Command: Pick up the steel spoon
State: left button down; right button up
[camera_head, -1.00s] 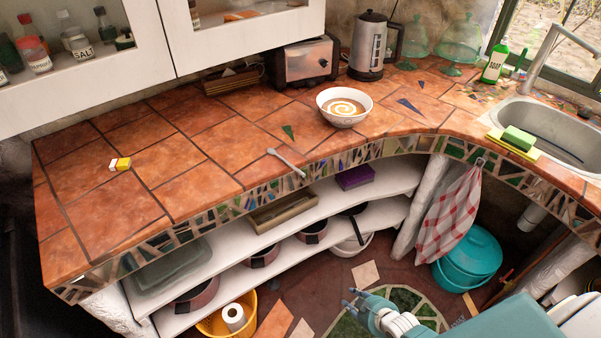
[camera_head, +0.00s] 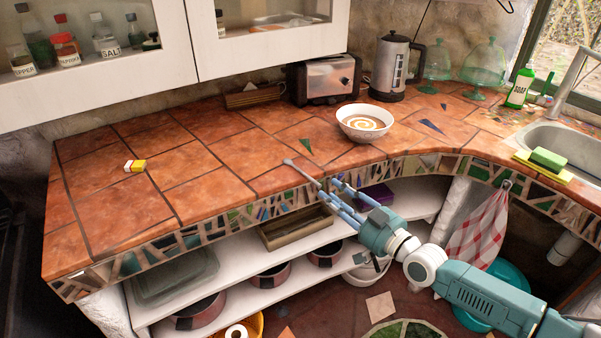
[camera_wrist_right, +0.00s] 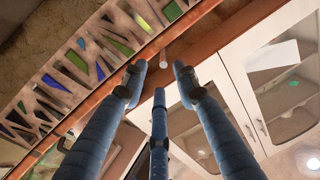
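The steel spoon (camera_head: 302,171) lies on the tiled counter near its front edge, with its handle end pointing at my right gripper. In the right wrist view a pale handle end (camera_wrist_right: 163,59) shows at the counter edge, just beyond and between the fingertips. My right gripper (camera_head: 331,189) is at the counter's front edge, its blue fingers pointing toward the spoon. In the right wrist view its fingers (camera_wrist_right: 159,78) are spread apart with nothing between them. My left gripper is not in view.
A bowl of soup (camera_head: 366,123) stands behind and right of the spoon. A toaster (camera_head: 325,79) and a kettle (camera_head: 393,66) stand at the back. A yellow-and-white block (camera_head: 135,166) lies at the left. Shelves (camera_head: 235,262) are under the counter. Counter left of the spoon is mostly clear.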

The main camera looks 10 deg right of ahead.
aim_at(317, 183)
jog(key=x, duration=0.6)
jog(key=shift+w+a, duration=0.2)
jog(key=shift+a, duration=0.3)
jog(key=shift+s, duration=0.1)
jog(key=shift+c, duration=0.2)
grip_shut()
